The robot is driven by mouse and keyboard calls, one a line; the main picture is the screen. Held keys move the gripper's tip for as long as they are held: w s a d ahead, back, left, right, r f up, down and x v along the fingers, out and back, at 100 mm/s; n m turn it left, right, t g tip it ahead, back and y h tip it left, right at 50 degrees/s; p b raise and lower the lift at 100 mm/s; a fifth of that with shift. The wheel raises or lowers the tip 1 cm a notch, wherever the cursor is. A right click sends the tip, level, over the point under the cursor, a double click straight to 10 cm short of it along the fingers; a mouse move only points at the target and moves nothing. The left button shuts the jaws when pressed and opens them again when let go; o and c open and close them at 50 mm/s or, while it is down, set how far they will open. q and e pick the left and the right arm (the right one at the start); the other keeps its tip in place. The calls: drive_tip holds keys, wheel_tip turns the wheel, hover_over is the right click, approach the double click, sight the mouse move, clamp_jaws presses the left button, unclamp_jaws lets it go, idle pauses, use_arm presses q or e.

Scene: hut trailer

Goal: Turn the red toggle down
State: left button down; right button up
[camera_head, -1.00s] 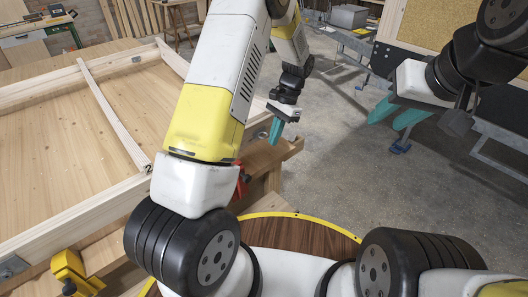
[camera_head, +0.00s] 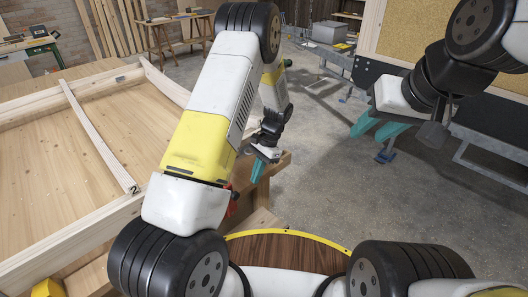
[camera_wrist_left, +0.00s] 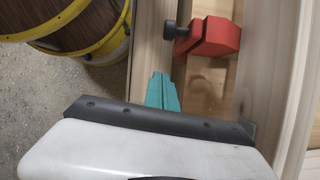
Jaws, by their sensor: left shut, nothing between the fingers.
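The red toggle (camera_wrist_left: 212,36) shows in the left wrist view at the upper right, a red block with a black knob on its left side, at the wooden frame. In the head view only a bit of red (camera_head: 232,204) shows, mostly behind my left arm. My left gripper (camera_head: 257,171) is shut and empty, its teal fingers pointing down at the table's edge. In the left wrist view its fingertips (camera_wrist_left: 162,76) are together, below and left of the toggle and apart from it in the picture. My right gripper (camera_head: 378,127) is open and empty, over the floor at the right.
The wooden table (camera_head: 30,205) with raised beams fills the left. A yellow clamp (camera_head: 47,289) is at its lower left. A metal-legged bench (camera_head: 480,150) stands at the right. Grey floor (camera_head: 320,165) between them is clear. A wood-and-yellow drum (camera_wrist_left: 75,25) shows in the left wrist view.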

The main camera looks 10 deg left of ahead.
use_arm(q)
drive_tip(key=shift+s+a+f, duration=0.65)
drive_tip(key=shift+s+a, duration=0.3)
drive_tip(key=shift+s+a+f, duration=0.6)
drive_tip(key=shift+s+a, duration=0.3)
drive_tip(key=shift+s, duration=0.05)
